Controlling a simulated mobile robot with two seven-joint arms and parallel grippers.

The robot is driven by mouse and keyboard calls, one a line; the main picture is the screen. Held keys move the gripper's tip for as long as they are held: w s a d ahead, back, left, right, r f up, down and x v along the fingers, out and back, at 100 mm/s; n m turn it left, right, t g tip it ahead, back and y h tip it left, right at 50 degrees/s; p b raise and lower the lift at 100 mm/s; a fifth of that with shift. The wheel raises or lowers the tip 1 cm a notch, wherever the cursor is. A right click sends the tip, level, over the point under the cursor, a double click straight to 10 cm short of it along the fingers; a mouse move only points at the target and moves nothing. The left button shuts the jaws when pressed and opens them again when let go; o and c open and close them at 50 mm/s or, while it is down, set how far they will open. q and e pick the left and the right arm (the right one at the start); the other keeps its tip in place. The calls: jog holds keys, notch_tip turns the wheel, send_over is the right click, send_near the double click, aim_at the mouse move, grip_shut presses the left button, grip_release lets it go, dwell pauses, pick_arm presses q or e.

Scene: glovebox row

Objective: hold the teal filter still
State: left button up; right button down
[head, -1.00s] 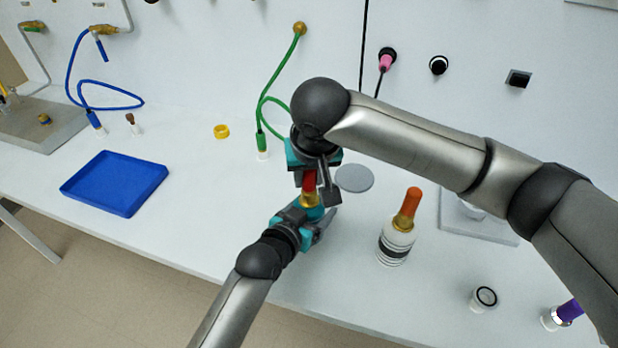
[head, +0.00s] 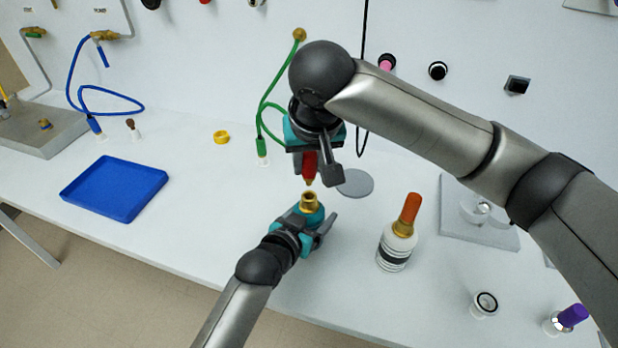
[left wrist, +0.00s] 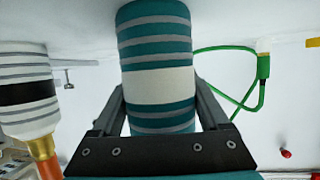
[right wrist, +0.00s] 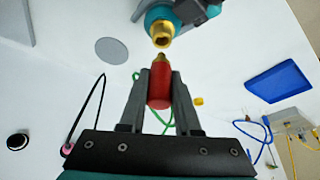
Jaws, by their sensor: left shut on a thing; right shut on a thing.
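The teal filter (left wrist: 158,70) is a banded cylinder with grey rings and a white band, between the fingers of my left gripper (left wrist: 162,112) in the left wrist view. In the head view my left gripper (head: 308,228) is shut on it, and its brass top fitting (head: 310,200) points up. My right gripper (head: 316,172) is above it, shut on a red connector (right wrist: 159,88) with a brass tip. The tip is close to the brass fitting, and a small gap shows between them in both the head and right wrist views.
A white filter with an orange connector (head: 409,208) stands to the right. A blue tray (head: 114,188) lies at the left. A grey disc (head: 356,184), a yellow ring (head: 221,137) and a green hose (head: 262,115) are nearby. A purple connector (head: 572,316) is at the lower right.

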jog(key=shift+r, duration=6.15)
pick_arm(q)
jog(key=o, duration=1.5)
